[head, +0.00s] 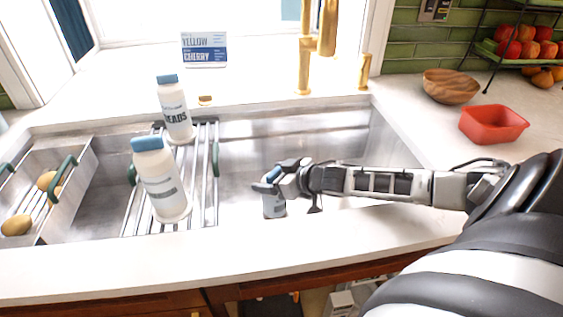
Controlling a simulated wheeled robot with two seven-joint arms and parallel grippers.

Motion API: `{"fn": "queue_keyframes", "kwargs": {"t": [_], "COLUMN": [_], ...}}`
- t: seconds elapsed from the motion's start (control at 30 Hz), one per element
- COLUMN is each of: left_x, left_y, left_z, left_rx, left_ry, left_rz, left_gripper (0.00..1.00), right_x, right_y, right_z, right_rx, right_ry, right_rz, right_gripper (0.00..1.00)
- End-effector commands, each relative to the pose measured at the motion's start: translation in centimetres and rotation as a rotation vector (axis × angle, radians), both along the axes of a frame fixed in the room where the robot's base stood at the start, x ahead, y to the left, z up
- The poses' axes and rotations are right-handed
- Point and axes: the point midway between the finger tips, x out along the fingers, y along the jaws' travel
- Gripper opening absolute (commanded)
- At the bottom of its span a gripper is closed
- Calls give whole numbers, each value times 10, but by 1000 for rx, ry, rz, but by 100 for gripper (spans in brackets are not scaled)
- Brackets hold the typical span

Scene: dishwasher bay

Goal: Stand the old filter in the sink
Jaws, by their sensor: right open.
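The old filter, apparently the small pale cylinder with a blue top (274,205), looks upright inside the sink (330,135), near its front wall. Whether its base rests on the sink floor is hard to tell. My right gripper (268,184) is at the cylinder's upper part, with its jaws open around or just beside it. The gripper hides part of the blue top. My left gripper is not in view.
Two white bottles with blue caps (162,182) (175,112) stand on a metal rack (208,170) across the sink's left part. A golden tap (304,65) rises behind. A red container (493,124) and wooden bowl (450,87) are on the right counter.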

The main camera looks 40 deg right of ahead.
Motion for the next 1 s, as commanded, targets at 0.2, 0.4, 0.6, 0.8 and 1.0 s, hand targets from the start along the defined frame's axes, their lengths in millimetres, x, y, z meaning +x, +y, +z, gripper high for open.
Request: {"fn": "queue_keyframes", "kwargs": {"t": [0.2,0.4,0.6,0.8,1.0], "left_x": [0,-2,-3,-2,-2], "left_y": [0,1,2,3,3], "left_z": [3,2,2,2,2], "left_rx": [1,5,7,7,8], "left_ry": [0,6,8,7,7], "left_rz": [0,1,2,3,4], "left_gripper": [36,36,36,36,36], "right_x": [-28,-47,-56,-58,-58], "right_y": [-6,-11,-13,-14,-14], "right_z": [12,23,29,29,29], "right_rx": [-1,-1,-2,-2,-2], "right_ry": [5,4,1,0,-1], "right_rz": [0,0,1,1,0], "right_gripper": [79,79,79,79,79]}}
